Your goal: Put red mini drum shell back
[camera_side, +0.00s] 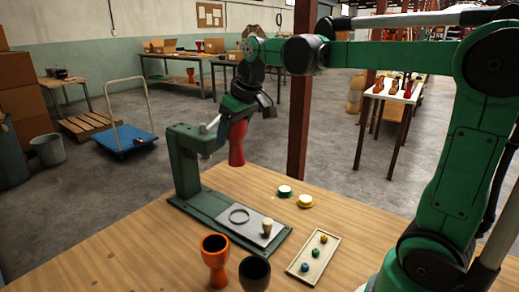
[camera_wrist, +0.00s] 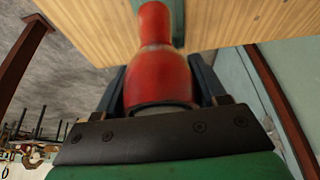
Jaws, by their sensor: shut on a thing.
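The red mini drum shell (camera_side: 237,143) is goblet-shaped and hangs from my gripper (camera_side: 238,116), well above the table. In the wrist view the red shell (camera_wrist: 160,75) lies between the two dark fingers of my gripper (camera_wrist: 162,82), which is shut on it. Its narrower end points away from the wrist. An orange-red goblet shell (camera_side: 215,262) stands upright on the table at the front, beside a black one (camera_side: 254,274) that is partly cut off by the picture edge.
A green press-like stand (camera_side: 185,160) rises close to the held shell. Its base carries a grey plate (camera_side: 247,230) with a ring and a small pale peg (camera_side: 267,227). A tray (camera_side: 300,262) holds small coloured balls. Two discs (camera_side: 284,191) (camera_side: 305,201) lie behind. The left table area is clear.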

